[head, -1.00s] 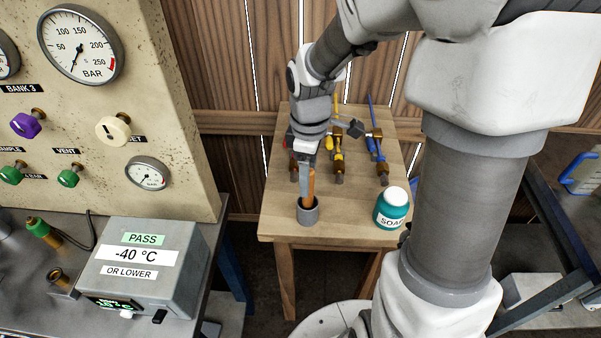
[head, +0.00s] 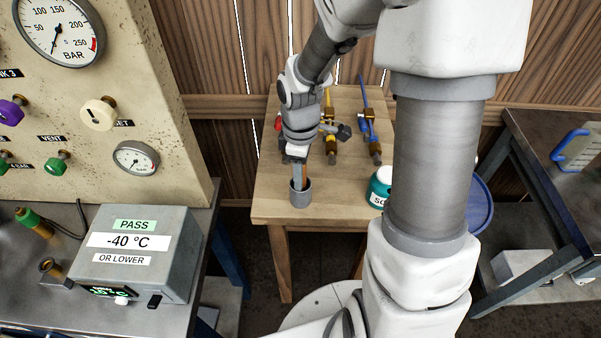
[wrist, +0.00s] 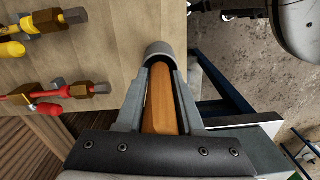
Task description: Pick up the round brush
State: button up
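The round brush shows as an orange-brown wooden handle (wrist: 160,105) standing in a grey cup (head: 300,194) on the wooden table. The cup's rim also shows in the wrist view (wrist: 160,53). The brush's lower end is hidden inside the cup. My gripper (head: 299,172) is low over the cup and points down. In the wrist view, my gripper's two fingers (wrist: 161,78) lie on either side of the handle. A dark gap shows between the handle and the right finger, so the fingers look open around it.
Yellow, red and blue-handled brass fittings (head: 370,130) lie on the table (head: 270,190) behind the cup. A teal soap jar (head: 379,186) stands right of it, partly hidden by my arm. The compressor panel (head: 110,100) and a grey meter box (head: 140,250) are at left.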

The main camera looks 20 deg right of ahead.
grip_shut()
notch_tip(320, 180, up, 10)
jog(key=shift+r+p, duration=0.1)
jog(key=shift+p, duration=0.65)
